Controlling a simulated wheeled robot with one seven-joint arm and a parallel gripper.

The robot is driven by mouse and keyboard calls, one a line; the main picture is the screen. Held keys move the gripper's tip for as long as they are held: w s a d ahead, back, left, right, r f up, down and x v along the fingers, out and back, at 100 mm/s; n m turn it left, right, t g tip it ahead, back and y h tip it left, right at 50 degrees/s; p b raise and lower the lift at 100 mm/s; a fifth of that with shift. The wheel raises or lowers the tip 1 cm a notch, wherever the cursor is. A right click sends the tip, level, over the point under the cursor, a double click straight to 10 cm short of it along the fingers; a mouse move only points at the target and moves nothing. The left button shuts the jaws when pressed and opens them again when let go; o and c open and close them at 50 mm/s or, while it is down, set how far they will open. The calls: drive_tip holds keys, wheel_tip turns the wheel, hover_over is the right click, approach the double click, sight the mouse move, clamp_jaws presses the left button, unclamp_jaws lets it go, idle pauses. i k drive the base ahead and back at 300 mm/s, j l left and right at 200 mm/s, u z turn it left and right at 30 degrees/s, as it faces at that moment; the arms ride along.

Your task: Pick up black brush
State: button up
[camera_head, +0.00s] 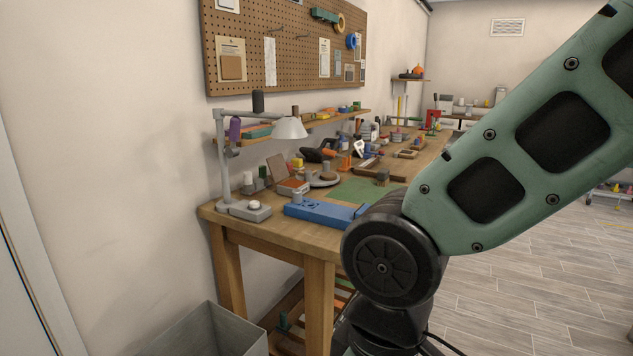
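I cannot pick out a black brush with certainty in this view. Several small dark items lie among the tools on the wooden workbench (290,236), too small to tell apart. A black and orange tool (318,155) lies near the back of the bench, and it looks like a power drill. My gripper is outside the picture. Only my green arm link and its black joint show, and they hide the front right part of the bench.
A lamp (290,128) and a blue case (319,212) stand at the bench's near end. A green mat (352,192) lies behind the case. A pegboard (295,48) hangs above. A grey bin (232,328) stands on the floor. Open floor (530,285) extends at right.

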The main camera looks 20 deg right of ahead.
sight(382, 175)
drive_tip(key=i+l+u, duration=0.25)
drive_tip(key=l, duration=0.15)
drive_tip(key=l+u, duration=0.25)
drive_tip(key=l, duration=0.15)
drive_tip(key=i+l+u, duration=0.2)
drive_tip(key=l, duration=0.3)
drive_tip(key=k+j, duration=0.05)
drive_tip(key=k, duration=0.05)
